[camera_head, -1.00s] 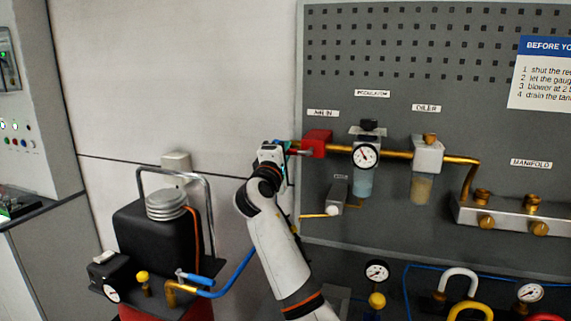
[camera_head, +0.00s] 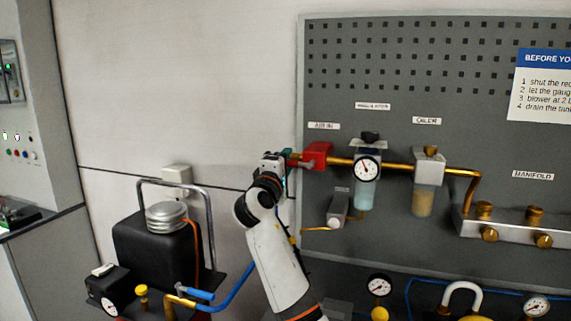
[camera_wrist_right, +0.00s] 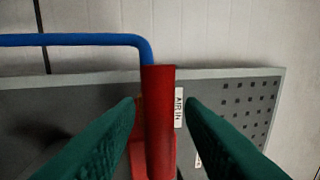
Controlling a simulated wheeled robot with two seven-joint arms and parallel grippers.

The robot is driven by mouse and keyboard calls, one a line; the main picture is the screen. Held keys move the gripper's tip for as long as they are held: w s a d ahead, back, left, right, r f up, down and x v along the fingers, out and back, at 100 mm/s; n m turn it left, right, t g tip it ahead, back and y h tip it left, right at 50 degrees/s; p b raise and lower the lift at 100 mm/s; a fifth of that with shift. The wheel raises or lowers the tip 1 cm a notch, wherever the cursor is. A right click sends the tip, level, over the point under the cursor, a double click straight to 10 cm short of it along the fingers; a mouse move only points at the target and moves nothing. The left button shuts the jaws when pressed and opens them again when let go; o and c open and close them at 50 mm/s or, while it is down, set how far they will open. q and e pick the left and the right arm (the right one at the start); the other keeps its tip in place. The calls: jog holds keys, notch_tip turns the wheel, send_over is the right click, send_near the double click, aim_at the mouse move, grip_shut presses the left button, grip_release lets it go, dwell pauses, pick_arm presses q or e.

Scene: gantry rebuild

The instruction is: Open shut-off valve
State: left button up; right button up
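The red shut-off valve (camera_head: 318,154) is on the grey panel under the AIR IN label, at the left end of the brass pipe. My right gripper (camera_head: 298,161) is at its left side. In the right wrist view the long red handle (camera_wrist_right: 159,120) stands upright between the two teal fingers of my right gripper (camera_wrist_right: 160,104). The fingers are apart, with a gap showing on each side of the handle. Whether they touch it lower down is hidden. My left gripper is not in view.
Right of the valve are a pressure gauge (camera_head: 365,168), an oiler (camera_head: 430,168) and a manifold (camera_head: 510,228).

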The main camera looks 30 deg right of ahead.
jog(key=v, duration=1.2)
